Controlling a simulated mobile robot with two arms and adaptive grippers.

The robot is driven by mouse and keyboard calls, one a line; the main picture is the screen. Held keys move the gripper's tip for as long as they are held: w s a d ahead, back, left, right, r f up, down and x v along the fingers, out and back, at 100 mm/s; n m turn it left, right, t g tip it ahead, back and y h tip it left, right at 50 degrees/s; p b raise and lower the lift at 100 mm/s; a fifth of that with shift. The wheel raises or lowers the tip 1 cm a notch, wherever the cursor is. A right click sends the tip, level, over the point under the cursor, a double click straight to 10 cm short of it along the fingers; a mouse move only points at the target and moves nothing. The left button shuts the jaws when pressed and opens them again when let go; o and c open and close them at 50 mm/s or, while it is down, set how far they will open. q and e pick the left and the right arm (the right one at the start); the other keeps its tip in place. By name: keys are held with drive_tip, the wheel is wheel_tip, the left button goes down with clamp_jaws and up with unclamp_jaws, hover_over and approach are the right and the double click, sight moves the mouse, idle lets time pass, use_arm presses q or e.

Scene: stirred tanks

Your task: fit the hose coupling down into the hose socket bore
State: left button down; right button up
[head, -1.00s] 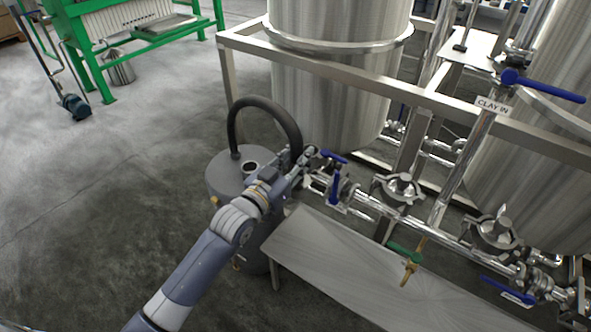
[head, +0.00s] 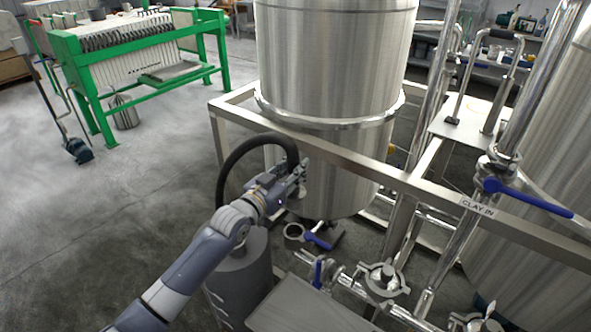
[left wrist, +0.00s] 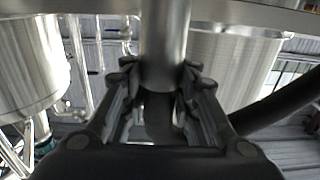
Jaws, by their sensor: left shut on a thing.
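My left gripper (head: 300,176) is shut on the hose coupling, a smooth steel cylinder that shows between the fingers in the left wrist view (left wrist: 165,45). The black hose (head: 232,158) arches from the coupling over to the left and down behind my arm. A short grey ring with an open top (head: 293,232), which looks like the hose socket, stands below the gripper beside a blue valve handle. The coupling is held above this ring and apart from it. In the head view the fingers largely hide the coupling. My right gripper is not in view.
A tall steel tank (head: 330,70) stands just behind the gripper, with a square frame rail (head: 350,160) close by. A grey drum (head: 240,275) stands under my arm. Valves and pipes (head: 383,280) and a steel bench top (head: 305,310) lie at front right.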

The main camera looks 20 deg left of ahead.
use_arm(q)
drive_tip(key=shift+w+r, duration=0.1)
drive_tip(key=shift+r, duration=0.05)
drive_tip(key=shift+d+p, duration=0.1)
drive_tip(key=shift+p, duration=0.3)
drive_tip(key=shift+f+b, duration=2.15)
drive_tip(key=shift+f, duration=0.75)
drive_tip(key=shift+p, duration=0.45)
wheel_tip(320, 180, down, 10)
drive_tip(key=b, duration=0.7)
idle(2.5)
drive_tip(key=c, duration=1.2)
unclamp_jaws()
